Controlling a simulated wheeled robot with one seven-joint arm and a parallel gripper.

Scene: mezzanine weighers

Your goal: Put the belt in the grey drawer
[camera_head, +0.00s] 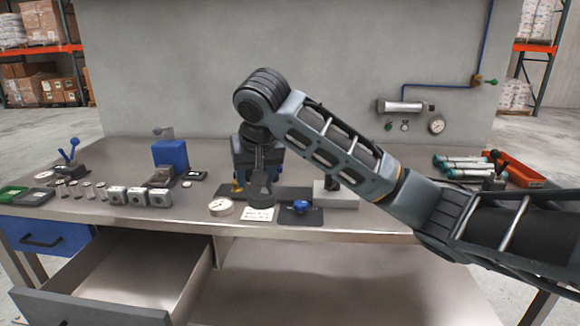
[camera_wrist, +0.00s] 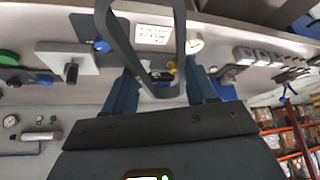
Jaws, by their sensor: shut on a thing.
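The belt (camera_head: 261,193) is a dark grey band. It hangs below my gripper (camera_head: 258,172) in the head view, above the back middle of the bench. In the wrist view the belt (camera_wrist: 180,38) forms a long narrow loop running out of the frame's top edge, its near bend between the blue fingers of my gripper (camera_wrist: 160,78). My gripper is shut on the belt. The grey drawer (camera_head: 88,306) is at the lower left of the head view, pulled open. Its visible inside looks empty. The gripper and belt are to the right of it and higher.
A shut blue drawer (camera_head: 45,240) is left of the grey one. On the bench stand a dial gauge (camera_head: 221,207), a white card (camera_head: 257,215), several metal blocks (camera_head: 137,196) and a blue box (camera_head: 170,155). An orange tray (camera_head: 522,173) is at the right.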

